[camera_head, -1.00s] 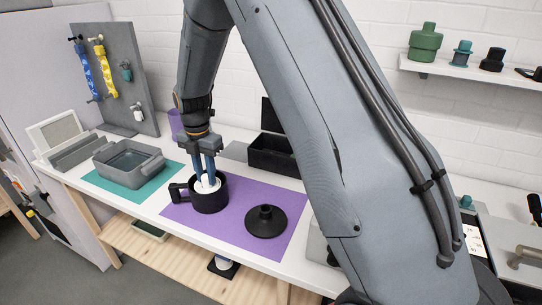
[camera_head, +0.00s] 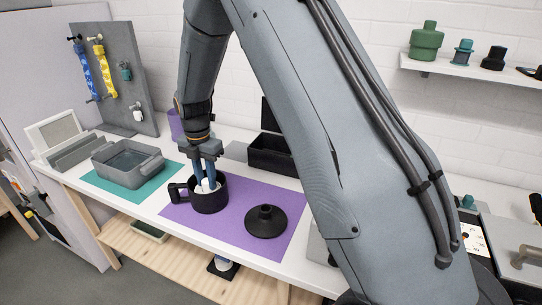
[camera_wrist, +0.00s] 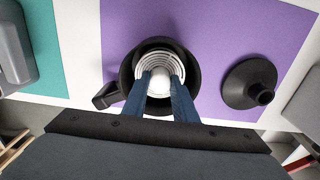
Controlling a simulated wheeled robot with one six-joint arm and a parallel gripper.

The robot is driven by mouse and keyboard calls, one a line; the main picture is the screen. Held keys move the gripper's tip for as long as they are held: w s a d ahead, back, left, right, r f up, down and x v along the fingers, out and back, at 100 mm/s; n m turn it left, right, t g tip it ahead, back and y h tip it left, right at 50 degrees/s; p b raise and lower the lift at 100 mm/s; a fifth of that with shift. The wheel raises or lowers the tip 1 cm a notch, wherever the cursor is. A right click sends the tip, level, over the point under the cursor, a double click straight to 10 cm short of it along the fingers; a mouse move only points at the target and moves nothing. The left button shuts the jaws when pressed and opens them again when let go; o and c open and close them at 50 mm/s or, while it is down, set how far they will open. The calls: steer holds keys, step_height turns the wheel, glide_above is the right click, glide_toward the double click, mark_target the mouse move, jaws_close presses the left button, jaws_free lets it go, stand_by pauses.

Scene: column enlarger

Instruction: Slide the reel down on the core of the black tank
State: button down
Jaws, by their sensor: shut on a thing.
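The black tank (camera_head: 207,203) stands upright on the purple mat (camera_head: 237,225), with its handle to the left. It also shows in the wrist view (camera_wrist: 133,100). The white reel (camera_wrist: 145,65) is inside the tank's mouth; its ringed top shows from above. My gripper (camera_head: 206,184) points down into the tank, and its blue fingers are shut on the reel's pale middle (camera_wrist: 160,80). How deep the reel sits on the core cannot be seen; the core is hidden. The black funnel-shaped lid (camera_head: 265,221) lies apart on the mat to the right.
A grey tray (camera_head: 129,162) stands on a teal mat (camera_head: 90,181) to the left. A black open box (camera_head: 271,155) is behind the purple mat.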

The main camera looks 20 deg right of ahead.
steer(key=shift+f, duration=0.55)
steer(key=c, duration=1.4)
jaws_free()
steer(key=shift+o, duration=0.2)
steer(key=shift+r, duration=0.15)
steer(key=shift+r+p, duration=1.85)
steer(key=shift+r, duration=2)
